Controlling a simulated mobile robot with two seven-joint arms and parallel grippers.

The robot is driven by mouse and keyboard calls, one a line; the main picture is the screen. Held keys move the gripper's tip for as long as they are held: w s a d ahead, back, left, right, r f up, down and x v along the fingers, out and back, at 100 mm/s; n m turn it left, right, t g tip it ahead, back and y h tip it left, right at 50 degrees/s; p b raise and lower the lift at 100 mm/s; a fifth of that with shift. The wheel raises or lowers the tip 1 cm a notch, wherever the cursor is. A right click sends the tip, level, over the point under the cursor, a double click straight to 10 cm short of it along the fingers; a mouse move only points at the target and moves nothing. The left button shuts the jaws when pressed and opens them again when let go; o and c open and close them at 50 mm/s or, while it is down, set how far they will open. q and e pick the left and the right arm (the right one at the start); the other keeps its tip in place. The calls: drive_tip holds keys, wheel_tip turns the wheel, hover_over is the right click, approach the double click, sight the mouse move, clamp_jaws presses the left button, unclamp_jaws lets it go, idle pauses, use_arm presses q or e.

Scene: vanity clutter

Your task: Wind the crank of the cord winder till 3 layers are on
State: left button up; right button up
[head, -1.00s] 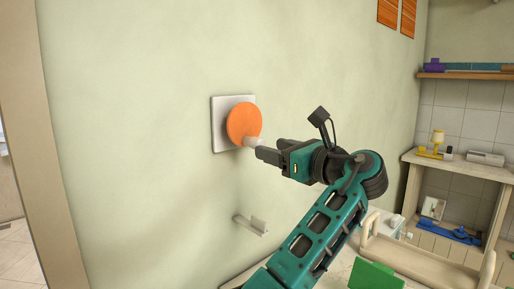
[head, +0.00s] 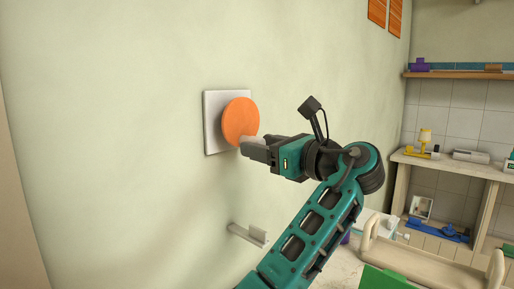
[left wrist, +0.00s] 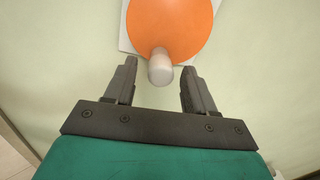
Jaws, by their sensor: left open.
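The cord winder is an orange disc (head: 240,120) on a white square plate (head: 212,124) fixed to the wall. A pale crank knob (head: 247,139) stands out from the lower part of the disc. The disc (left wrist: 168,25) and knob (left wrist: 160,68) also show in the left wrist view. No cord can be made out. My left gripper (head: 252,147) is at the knob in the head view. In the left wrist view my left gripper (left wrist: 159,82) is open, its fingers to either side of the knob, with gaps between. My right gripper is not in view.
A small pale bracket (head: 248,235) is on the wall below the winder. A wooden-framed piece (head: 430,262) and a green object (head: 388,279) are at the lower right. Shelves (head: 462,76) with small items stand farther right. The wall around the winder is clear.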

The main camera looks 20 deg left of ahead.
use_arm(q)
drive_tip(key=shift+a, duration=0.15)
idle(0.3)
clamp_jaws()
